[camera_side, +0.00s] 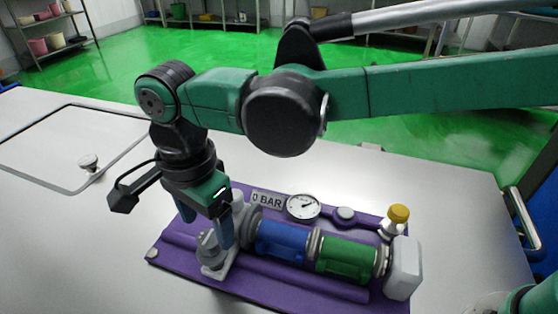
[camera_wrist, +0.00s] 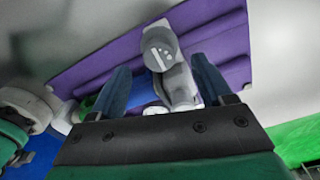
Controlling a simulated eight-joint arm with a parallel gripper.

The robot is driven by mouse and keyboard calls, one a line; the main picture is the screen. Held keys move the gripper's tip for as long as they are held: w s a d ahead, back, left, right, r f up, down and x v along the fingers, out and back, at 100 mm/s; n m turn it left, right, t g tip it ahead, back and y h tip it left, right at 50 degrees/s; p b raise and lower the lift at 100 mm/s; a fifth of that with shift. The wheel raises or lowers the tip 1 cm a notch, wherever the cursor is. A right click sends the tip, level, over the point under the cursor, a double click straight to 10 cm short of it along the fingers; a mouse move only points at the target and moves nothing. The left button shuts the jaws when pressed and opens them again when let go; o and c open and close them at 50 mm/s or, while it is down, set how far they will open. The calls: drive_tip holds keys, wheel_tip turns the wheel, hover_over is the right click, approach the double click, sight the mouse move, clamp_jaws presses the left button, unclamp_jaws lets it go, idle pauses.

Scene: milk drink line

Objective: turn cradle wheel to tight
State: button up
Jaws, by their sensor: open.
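A grey wheel-like knob (camera_side: 209,247), which appears to be the cradle wheel, stands on a pale grey bracket at the left end of the purple base (camera_side: 182,262). In the wrist view its grey round top (camera_wrist: 159,45) with pale marks shows beyond the fingertips. My gripper (camera_side: 217,238) points down at the wheel, its blue fingers open. In the wrist view my gripper (camera_wrist: 162,68) has its fingers apart, one on each side of the bracket. I cannot tell whether either finger touches. A blue cylinder (camera_side: 282,239) and a green cylinder (camera_side: 346,258) lie in line on the base.
A round gauge (camera_side: 302,206) stands beside a "0 BAR" plate (camera_side: 267,200) behind the cylinders. A yellow-topped valve (camera_side: 398,215) and a white block (camera_side: 404,270) are at the right end. A panel with a knob (camera_side: 89,161) is at left. The table between is bare.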

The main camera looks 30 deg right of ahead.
sight(213, 232)
drive_tip(key=shift+r, duration=1.65)
drive_tip(key=shift+w+d+r, duration=0.1)
drive_tip(key=shift+d, duration=0.2)
drive_tip(key=w+d+r+n+t+y, duration=0.1)
drive_tip(key=d+n+t, duration=0.15)
drive_tip(key=d, duration=0.55)
drive_tip(key=w+d+r+n+t, duration=0.1)
drive_tip(key=d+r+n, duration=0.15)
drive_tip(key=d, duration=0.55)
drive_tip(key=s+d+f+n+t, duration=0.2)
drive_tip(key=d+n, duration=0.1)
drive_tip(key=d, duration=0.3)
drive_tip(key=s+d+f+n+t+h, duration=0.1)
drive_tip(key=s+d+f+n, duration=0.1)
drive_tip(key=d, duration=0.4)
drive_tip(key=shift+s+d+f+n+t, duration=0.4)
drive_tip(key=shift+s+n, duration=0.4)
drive_tip(key=shift+n, duration=0.3)
drive_tip(key=shift+c, duration=0.2)
